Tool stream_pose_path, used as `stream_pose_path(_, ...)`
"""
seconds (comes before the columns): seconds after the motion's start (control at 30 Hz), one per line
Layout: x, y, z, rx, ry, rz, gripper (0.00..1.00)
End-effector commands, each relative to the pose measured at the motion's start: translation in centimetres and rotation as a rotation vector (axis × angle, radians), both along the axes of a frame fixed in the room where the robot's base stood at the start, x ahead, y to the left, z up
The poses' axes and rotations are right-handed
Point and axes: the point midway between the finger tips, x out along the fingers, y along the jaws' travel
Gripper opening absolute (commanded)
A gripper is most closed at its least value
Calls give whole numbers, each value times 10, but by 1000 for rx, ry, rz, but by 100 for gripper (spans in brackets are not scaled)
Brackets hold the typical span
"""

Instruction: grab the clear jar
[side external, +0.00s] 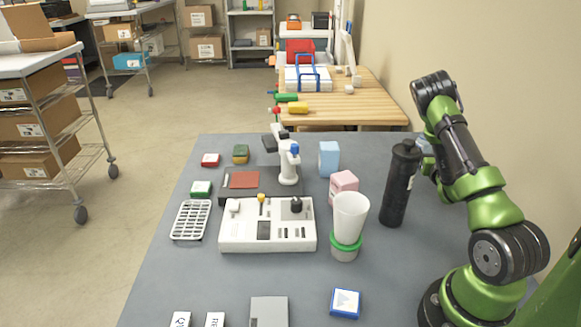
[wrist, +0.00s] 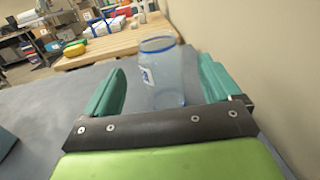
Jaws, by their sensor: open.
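The clear jar (wrist: 165,72) is see-through and bluish, with a blue rim and a small white and blue label. It stands upright on the grey table in the wrist view. My gripper (wrist: 161,66) is open, with one teal finger left of the jar and one right of it. The jar shows between the fingers, with gaps on both sides; I cannot tell how deep it sits between them. In the side view, only a pale blue bit of the jar (side external: 423,146) shows beside my arm, which hides the rest. The fingers are hidden there.
A black bottle (side external: 401,184) stands left of the jar in the side view. A white cup (side external: 350,216), a pink box (side external: 342,187) and a light blue box (side external: 329,159) are further left. A wooden bench (side external: 350,105) adjoins the table's back, and a wall runs along the right.

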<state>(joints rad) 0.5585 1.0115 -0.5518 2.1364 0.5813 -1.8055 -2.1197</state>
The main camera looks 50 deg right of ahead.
Motion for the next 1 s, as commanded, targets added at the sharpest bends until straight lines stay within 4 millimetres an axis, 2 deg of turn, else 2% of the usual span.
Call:
stream_pose_path(0.1,9,-11,0,0,-1,0,90)
stream_pose_path(0.27,15,-19,0,1,-2,-1,90)
stream_pose_path(0.6,43,-53,-1,0,-2,0,90)
stream_pose_path(0.87,45,-56,-2,1,-2,0,90)
stream_pose_path(1.0,45,-56,-2,1,-2,0,70)
